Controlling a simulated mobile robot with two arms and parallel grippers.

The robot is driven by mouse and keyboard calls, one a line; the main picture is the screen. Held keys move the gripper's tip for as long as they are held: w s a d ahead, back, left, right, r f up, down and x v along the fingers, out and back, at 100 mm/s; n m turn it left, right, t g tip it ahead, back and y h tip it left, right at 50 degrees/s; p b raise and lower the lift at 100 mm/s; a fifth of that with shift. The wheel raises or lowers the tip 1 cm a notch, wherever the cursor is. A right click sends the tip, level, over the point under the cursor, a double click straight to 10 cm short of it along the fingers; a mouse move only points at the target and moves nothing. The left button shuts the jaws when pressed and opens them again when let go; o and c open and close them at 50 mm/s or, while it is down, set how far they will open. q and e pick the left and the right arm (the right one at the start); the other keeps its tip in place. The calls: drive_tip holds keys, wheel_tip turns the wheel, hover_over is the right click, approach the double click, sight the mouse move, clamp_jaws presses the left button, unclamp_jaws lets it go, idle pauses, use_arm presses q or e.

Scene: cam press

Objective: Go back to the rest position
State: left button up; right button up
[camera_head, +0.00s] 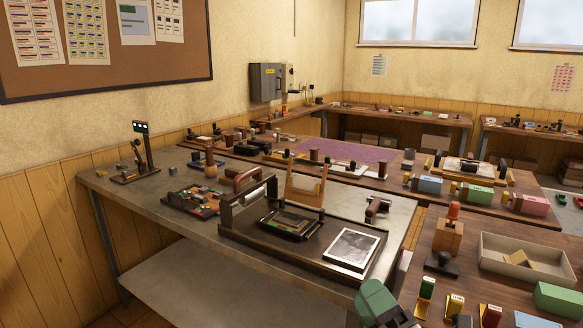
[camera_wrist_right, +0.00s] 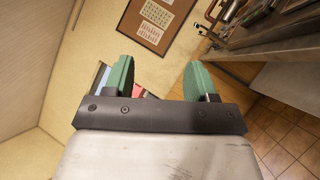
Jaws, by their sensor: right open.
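My right gripper (camera_head: 376,300) shows at the bottom edge of the head view, in front of the near table edge. One green finger and part of the dark wrist are seen there. In the right wrist view its two green fingers (camera_wrist_right: 158,78) stand wide apart with nothing held between them. The press (camera_head: 247,200) stands on the metal table (camera_head: 130,190), beyond and to the left of the gripper. A white-bordered picture plate (camera_head: 352,249) lies on the press's dark base. My left gripper is not in view.
A side table at the lower right holds a shallow tray (camera_head: 490,252), a green block (camera_head: 559,299) and several stamps. A small lamp stand (camera_head: 146,150) is at the metal table's far left. The table's front left surface is bare. Floor tiles (camera_wrist_right: 285,145) show in the wrist view.

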drive_tip(key=s+d+f+m+g+h, duration=0.2)
drive_tip(key=d+f+m+g+h, duration=0.15)
drive_tip(key=f+m+h, duration=0.35)
drive_tip(key=s+d+f+m+g+h, duration=0.2)
drive_tip(key=s+d+f+m+h, duration=0.15)
drive_tip(key=f+m, duration=0.55)
drive_tip(key=s+d+f+m+g, duration=0.1)
drive_tip(key=s+f+m+g, duration=0.95)
drive_tip(key=s, duration=0.65)
wheel_tip(320, 180, down, 26)
drive_tip(key=s+n+g+p, duration=0.1)
drive_tip(key=n+g+p, duration=0.1)
drive_tip(key=p, duration=0.1)
drive_tip(key=s+d+f+g+p, duration=0.1)
drive_tip(key=s+d+f, duration=0.2)
drive_tip(key=s+f, duration=0.9)
drive_tip(key=s, duration=0.3)
drive_tip(key=shift+s+d+h, duration=0.15)
drive_tip(key=shift+s+h, duration=0.05)
drive_tip(key=shift+h, duration=0.15)
drive_tip(key=shift+s, duration=0.15)
drive_tip(key=shift+c, duration=0.4)
